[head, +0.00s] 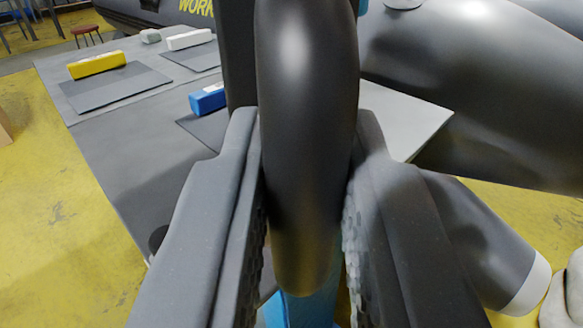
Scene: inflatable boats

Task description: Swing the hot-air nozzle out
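A thick, smooth black curved bar (307,130) fills the middle of the head view, running from the top edge down between my fingers. It looks like a handle, perhaps of the hot-air nozzle unit. My gripper (306,125) has one finger on each side of it, and both pads appear to press against it. A blue part (310,308) shows below the bar's lower end. I cannot clearly make out the nozzle itself; the bar and my fingers hide much of what lies behind.
A grey table (115,165) at left holds dark sheets with a yellow block (97,65), a white block (188,39) and a blue block (207,98). Large dark inflatable tubes (480,80) fill the right. A dark cylinder with a pale end (485,240) lies lower right. Yellow floor (50,205) is open at left.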

